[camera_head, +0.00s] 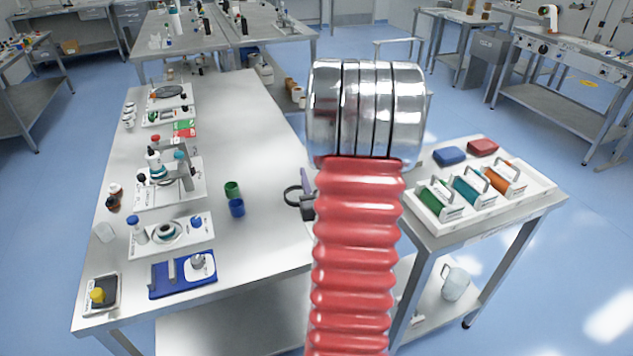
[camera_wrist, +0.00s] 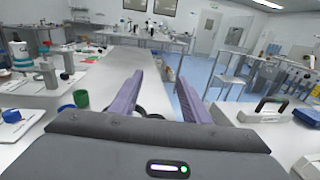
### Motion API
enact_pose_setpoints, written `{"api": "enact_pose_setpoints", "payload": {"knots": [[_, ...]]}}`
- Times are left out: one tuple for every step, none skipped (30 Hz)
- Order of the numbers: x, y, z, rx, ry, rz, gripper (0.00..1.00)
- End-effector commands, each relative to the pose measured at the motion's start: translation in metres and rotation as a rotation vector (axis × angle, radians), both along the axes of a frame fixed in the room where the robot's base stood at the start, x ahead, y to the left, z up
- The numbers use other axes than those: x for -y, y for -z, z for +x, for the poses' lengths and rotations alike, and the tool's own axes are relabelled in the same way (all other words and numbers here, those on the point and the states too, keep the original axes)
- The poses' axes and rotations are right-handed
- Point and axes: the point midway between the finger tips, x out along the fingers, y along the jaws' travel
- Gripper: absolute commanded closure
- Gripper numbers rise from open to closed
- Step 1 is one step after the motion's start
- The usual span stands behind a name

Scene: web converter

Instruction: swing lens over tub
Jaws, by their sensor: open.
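My gripper (camera_wrist: 160,77) is open, its two purple fingers apart over the long steel bench, with no object clearly held. In the head view the gripper (camera_head: 307,182) is partly hidden behind my red and silver arm. A dark ring (camera_head: 292,196) shows just left of it; I cannot tell whether it lies on the bench. No lens or tub is plainly recognisable. A white plate (camera_head: 185,199) at the bench's left carries an upright stand and bottles. Nearer, another white plate (camera_head: 150,250) holds a round dish (camera_head: 167,233) and blue-capped items.
A green cup (camera_head: 232,189) and a blue cup (camera_head: 237,208) stand left of the gripper. A blue board (camera_head: 158,289) lies near the front edge. A cart at right holds a white tray (camera_head: 434,223) of handled blocks.

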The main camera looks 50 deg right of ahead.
Motion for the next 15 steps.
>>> {"api": "enact_pose_setpoints", "payload": {"knots": [[0.000,-0.006,0.000,0.002,0.000,-0.003,0.57],[0.000,-0.009,0.000,0.002,0.000,-0.003,0.57],[0.000,-0.013,0.000,0.001,0.001,-0.002,0.57],[0.000,-0.016,0.000,0.002,0.001,-0.001,0.57],[0.000,-0.019,-0.001,0.002,0.001,-0.002,0.57],[0.000,-0.022,-0.001,0.002,0.001,-0.002,0.57],[0.000,-0.025,-0.001,0.002,0.001,-0.001,0.57],[0.000,-0.028,-0.001,0.002,0.001,-0.003,0.57],[0.000,-0.032,-0.001,0.002,0.001,-0.003,0.57],[0.000,-0.035,-0.001,0.001,0.001,-0.002,0.57],[0.000,-0.038,-0.001,0.001,0.001,-0.002,0.57],[0.000,-0.042,-0.001,0.002,0.001,-0.003,0.57],[0.000,-0.044,-0.001,0.002,0.002,-0.001,0.57],[0.000,-0.047,-0.001,0.002,0.002,-0.001,0.57],[0.000,-0.051,-0.001,0.002,0.001,-0.001,0.57]]}}
